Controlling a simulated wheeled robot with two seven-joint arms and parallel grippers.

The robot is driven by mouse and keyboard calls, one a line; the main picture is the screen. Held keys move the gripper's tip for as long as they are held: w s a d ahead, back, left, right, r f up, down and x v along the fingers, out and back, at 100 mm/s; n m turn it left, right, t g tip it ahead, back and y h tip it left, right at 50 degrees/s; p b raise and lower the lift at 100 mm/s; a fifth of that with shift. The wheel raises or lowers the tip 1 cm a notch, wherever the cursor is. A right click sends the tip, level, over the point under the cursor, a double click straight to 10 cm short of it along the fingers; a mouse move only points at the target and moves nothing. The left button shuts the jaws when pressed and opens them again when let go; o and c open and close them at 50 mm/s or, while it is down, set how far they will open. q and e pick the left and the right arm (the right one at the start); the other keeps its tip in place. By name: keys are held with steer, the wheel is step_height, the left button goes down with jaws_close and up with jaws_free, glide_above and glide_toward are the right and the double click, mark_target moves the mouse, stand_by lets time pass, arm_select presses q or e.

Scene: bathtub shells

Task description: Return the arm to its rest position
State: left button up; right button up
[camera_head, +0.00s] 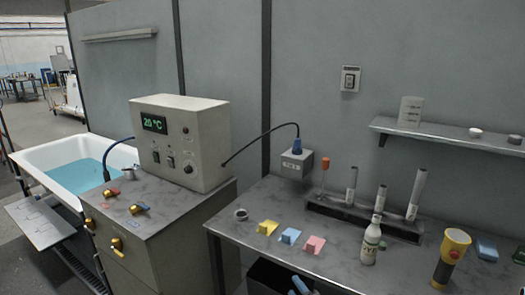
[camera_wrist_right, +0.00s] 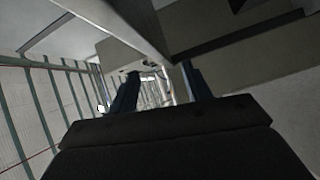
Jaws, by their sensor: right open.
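My right gripper (camera_wrist_right: 160,72) shows in the right wrist view, with its two dark blue fingers apart and nothing visible between them. Beyond the fingers are a pale rail-like structure and grey panels, too unclear to name. In the head view I cannot clearly make out the right gripper. Something blue (camera_head: 300,286) shows at the bottom edge beside a dark bin, but I cannot tell what it is. My left gripper is in neither view.
The right table (camera_head: 345,262) holds a tube rack (camera_head: 345,213), a white bottle (camera_head: 371,241), a yellow flashlight (camera_head: 451,258) and coloured blocks. On the left, a control box (camera_head: 180,142) stands on a cabinet beside a water-filled bathtub (camera_head: 40,155). A dark bin (camera_head: 262,275) is below the table.

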steer(key=s+d+f+m+g+h, duration=0.3)
steer(key=s+f+m, duration=0.3)
steer(key=f, duration=0.4)
steer(key=s+d+f+m+g+h, duration=0.25)
steer(key=s+f+m+h, duration=0.2)
steer(key=s+f, duration=0.35)
steer(key=s+f+m+g, duration=0.2)
steer(key=s+f, duration=0.3)
steer(key=s, duration=0.3)
steer(key=s+f+m+g, duration=0.3)
steer(key=s+f+g, duration=0.1)
steer(key=s, duration=0.5)
steer(key=s+f+m+g+y, duration=0.1)
steer(key=s+f+m+g, duration=0.2)
steer(key=s+f, duration=0.3)
steer(key=shift+s, duration=1.15)
steer(key=shift+a, duration=0.1)
